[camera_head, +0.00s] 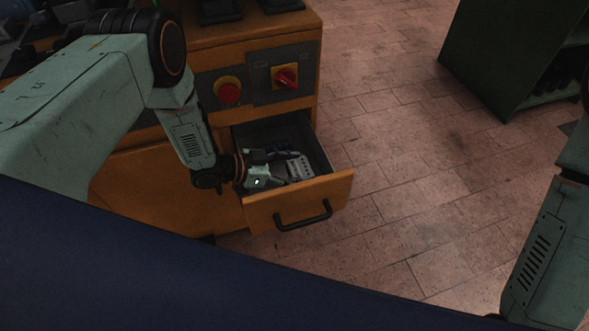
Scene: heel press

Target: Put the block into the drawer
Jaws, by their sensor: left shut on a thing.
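The drawer (335,184) is pulled out of the orange cabinet and shows a black bar handle on its front. My left gripper (282,168) reaches into the open drawer from its left side. It is shut on the block (299,168), a light grey piece with dark holes, which is inside or just over the drawer. I cannot tell whether the block touches the drawer floor. The gripper's fingers partly hide the block. My right arm is at the right edge, and its gripper is out of the picture.
The orange cabinet (160,175) carries a red push button (229,94) and a red rotary switch (286,77) on yellow plates above the drawer. A dark green shelf unit (505,60) stands at the upper right. The tiled floor (400,150) between them is clear.

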